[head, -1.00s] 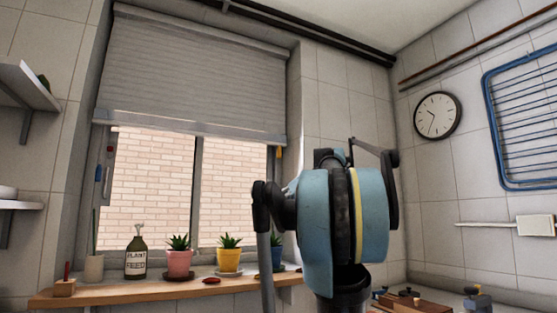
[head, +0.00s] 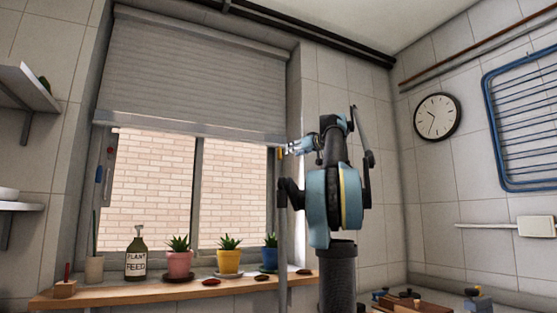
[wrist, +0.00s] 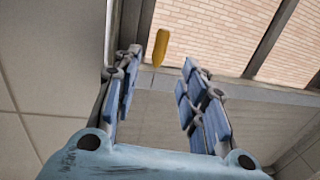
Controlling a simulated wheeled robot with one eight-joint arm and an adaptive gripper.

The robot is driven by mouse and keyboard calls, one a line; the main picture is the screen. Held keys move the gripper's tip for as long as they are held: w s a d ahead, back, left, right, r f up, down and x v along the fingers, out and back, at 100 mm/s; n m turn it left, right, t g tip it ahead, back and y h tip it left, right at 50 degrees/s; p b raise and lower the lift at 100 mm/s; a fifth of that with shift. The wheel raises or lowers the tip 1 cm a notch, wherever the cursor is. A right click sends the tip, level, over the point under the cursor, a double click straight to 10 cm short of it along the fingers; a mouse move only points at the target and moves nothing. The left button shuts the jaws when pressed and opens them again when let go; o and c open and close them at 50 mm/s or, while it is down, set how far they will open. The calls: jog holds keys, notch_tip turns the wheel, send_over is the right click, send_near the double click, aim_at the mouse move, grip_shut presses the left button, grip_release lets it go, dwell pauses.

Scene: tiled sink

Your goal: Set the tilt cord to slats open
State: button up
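A grey blind (head: 195,75) covers the upper part of the window. A small orange cord pull (head: 279,153) hangs at the blind's lower right corner; it also shows in the wrist view (wrist: 160,47). My gripper (head: 286,151) is raised beside this pull, just to its right in the head view. In the wrist view my gripper (wrist: 162,58) is open, with the pull near the gap between the fingertips and nothing gripped. A red pull (head: 109,150) and a blue pull (head: 98,174) hang at the window's left side. Which one is the tilt cord cannot be told.
A wooden sill (head: 140,290) below holds a plant feed bottle (head: 136,255) and potted plants in pink (head: 179,262), yellow (head: 228,261) and blue (head: 269,256) pots. A wall clock (head: 437,117) and blue rack (head: 520,120) are at right.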

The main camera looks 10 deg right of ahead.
aim_at(280, 154)
jog(key=x, duration=1.2)
grip_shut()
